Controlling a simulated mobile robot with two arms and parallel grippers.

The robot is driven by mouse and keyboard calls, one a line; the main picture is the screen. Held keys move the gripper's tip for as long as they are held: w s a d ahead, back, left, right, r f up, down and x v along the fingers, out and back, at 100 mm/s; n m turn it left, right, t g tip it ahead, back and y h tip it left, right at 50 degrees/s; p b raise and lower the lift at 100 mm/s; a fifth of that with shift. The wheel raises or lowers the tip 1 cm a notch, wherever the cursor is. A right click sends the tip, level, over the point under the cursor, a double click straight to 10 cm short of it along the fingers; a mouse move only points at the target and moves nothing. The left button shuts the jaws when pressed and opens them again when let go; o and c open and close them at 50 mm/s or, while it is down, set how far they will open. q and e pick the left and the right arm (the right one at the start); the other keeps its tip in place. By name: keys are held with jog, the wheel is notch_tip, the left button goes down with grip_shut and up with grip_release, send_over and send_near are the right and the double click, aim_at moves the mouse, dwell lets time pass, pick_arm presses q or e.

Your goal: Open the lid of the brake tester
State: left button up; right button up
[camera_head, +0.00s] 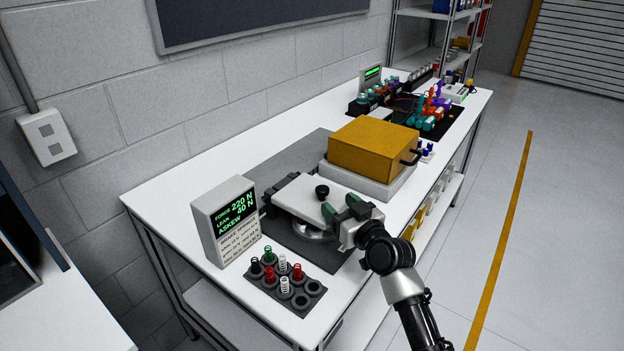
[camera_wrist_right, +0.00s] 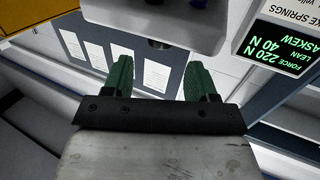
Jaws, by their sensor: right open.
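An orange box-shaped cover (camera_head: 372,147) with a black handle (camera_head: 411,157) on its right side sits down on a light grey base (camera_head: 365,182). It looks like the lid of the tester, but no label confirms this. Its corner also shows in the right wrist view (camera_wrist_right: 35,12). My right gripper (camera_head: 340,207) is in front of that base, over the right end of a pale plate with a black knob (camera_head: 321,191). In the right wrist view its green fingers (camera_wrist_right: 158,80) are apart with nothing between them. My left gripper is not in view.
A display (camera_head: 226,220) reading force 220 N and lean 40 N stands at the table's near left. A dark tray of springs (camera_head: 285,282) sits before it. A round metal disc (camera_head: 312,232) lies below the plate. Coloured parts (camera_head: 425,105) crowd the far end.

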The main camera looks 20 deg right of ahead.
aim_at(326, 192)
jog(key=x, duration=0.4)
jog(key=shift+a+r, duration=0.1)
jog(key=shift+r, duration=0.25)
jog(key=x, duration=0.4)
jog(key=shift+w+f, duration=0.15)
jog(key=shift+f, duration=0.1)
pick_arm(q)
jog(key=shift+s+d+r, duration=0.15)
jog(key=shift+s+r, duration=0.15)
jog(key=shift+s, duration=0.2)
pick_arm(e)
jog(key=shift+w+a, duration=0.2)
jog(key=shift+w, duration=0.3)
jog(key=c, duration=0.6)
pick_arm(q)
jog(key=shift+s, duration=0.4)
pick_arm(e)
grip_shut()
